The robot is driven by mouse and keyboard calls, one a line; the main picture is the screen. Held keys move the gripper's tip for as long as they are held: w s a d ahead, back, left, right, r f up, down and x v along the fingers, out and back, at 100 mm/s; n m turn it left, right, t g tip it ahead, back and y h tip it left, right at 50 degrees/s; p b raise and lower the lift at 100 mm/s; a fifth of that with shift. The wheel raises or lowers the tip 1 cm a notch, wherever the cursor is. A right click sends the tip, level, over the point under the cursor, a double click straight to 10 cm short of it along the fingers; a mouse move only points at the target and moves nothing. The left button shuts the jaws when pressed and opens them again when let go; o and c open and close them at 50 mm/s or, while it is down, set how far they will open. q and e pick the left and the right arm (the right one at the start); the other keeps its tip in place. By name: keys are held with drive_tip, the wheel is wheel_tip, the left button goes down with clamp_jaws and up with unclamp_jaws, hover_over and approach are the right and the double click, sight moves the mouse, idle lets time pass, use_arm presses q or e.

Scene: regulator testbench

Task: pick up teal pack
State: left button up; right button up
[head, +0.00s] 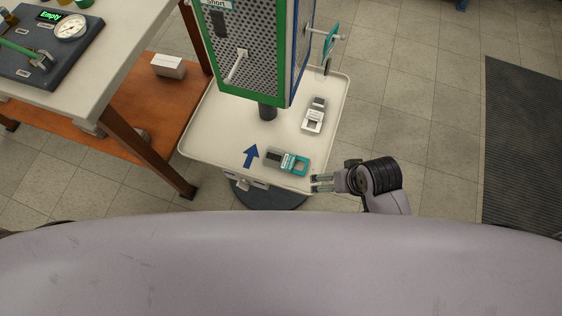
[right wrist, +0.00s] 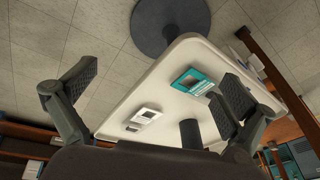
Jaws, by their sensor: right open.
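The teal pack (head: 292,162) lies flat on the cream tray (head: 210,132) of the pegboard stand, near the front edge. It has a teal end with a cut-out on the right and a grey end on the left. My right gripper (head: 322,183) is open and empty, just right of and in front of the pack, by the tray's front right corner. In the right wrist view the teal pack (right wrist: 193,81) shows close to the right finger, which seems to cover part of it. My left gripper is not in view.
A white and grey pack (head: 313,116) lies farther back on the tray. A green-framed pegboard (head: 238,60) stands on a post (head: 267,109) behind the teal pack. A workbench (head: 110,62) with a lower orange shelf is at left. A dark mat (head: 522,150) lies on the right floor.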

drive_tip(key=w+a+r+m+g+y, duration=0.1)
drive_tip(key=w+a+r, duration=0.2)
drive_tip(key=a, duration=0.3)
drive_tip(key=w+a+r+m+g+y, duration=0.1)
drive_tip(key=w+a+r, duration=0.25)
drive_tip(key=a, duration=0.35)
wheel_tip(320, 180, up, 3)
drive_tip(key=m+g+h+b, duration=0.1)
drive_tip(key=m+h, duration=0.1)
drive_tip(key=h, duration=0.2)
hover_over(279, 159)
drive_tip(key=shift+m, duration=0.3)
drive_tip(key=f, duration=0.4)
drive_tip(key=f+b, duration=0.1)
drive_tip(key=f, duration=0.7)
drive_tip(key=shift+w+d, duration=0.25)
drive_tip(key=shift+w, duration=0.1)
drive_tip(key=shift+s+a+f+b, duration=0.1)
drive_tip(key=shift+f+b, duration=0.1)
drive_tip(key=shift+f, duration=0.7)
drive_tip(key=shift+s+a+f+b, duration=0.1)
drive_tip(key=shift+s+f+b, duration=0.05)
drive_tip(key=shift+f, duration=0.8)
drive_tip(key=shift+s+f+b, duration=0.1)
drive_tip(key=shift+f+b, duration=0.1)
drive_tip(key=shift+f, duration=0.7)
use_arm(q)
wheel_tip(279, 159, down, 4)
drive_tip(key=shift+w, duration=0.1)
